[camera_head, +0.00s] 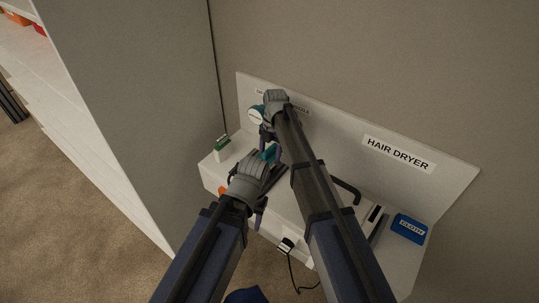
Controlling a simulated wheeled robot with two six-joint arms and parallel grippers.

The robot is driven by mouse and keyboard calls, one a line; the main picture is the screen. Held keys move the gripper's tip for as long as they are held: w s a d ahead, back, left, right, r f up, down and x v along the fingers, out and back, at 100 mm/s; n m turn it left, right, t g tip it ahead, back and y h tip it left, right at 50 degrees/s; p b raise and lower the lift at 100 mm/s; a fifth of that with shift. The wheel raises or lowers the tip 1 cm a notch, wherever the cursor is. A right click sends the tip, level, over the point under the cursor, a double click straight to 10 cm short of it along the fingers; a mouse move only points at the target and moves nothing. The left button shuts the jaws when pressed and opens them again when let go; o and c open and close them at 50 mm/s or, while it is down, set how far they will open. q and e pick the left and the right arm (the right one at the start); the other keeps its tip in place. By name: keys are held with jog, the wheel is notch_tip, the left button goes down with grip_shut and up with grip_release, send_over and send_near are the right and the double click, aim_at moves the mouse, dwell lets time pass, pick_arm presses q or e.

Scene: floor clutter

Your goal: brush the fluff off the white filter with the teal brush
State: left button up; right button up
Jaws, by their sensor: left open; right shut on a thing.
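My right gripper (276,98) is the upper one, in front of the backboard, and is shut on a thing. A white round disc with a teal edge, seemingly the white filter (256,116), shows at its left side; the grip itself is mostly hidden. My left gripper (250,172) is open, lower down over the white table. A small teal part, possibly the teal brush (270,152), shows just beyond it, between the two grippers; the rest is hidden. I cannot make out any fluff.
The white table (211,169) has a backboard labelled HAIR DRYER (397,153). A green-and-white item (222,148) stands at its left end. A grey partition stands left.

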aim_at(271, 147)
jog(key=shift+w+d+r+p, duration=0.1)
jog(key=shift+r+p, duration=0.9)
jog(key=shift+r, duration=0.2)
jog(key=shift+w+d+r+p, duration=0.1)
jog(key=shift+r+p, duration=0.9)
jog(key=shift+r, duration=0.2)
jog(key=shift+r, duration=0.25)
jog(key=shift+w+r+p, duration=0.15)
jog(key=shift+r+p, duration=0.55)
jog(key=shift+p, duration=0.3)
grip_shut()
jog(key=shift+w+r+p, duration=0.1)
jog(key=shift+r+p, duration=0.5)
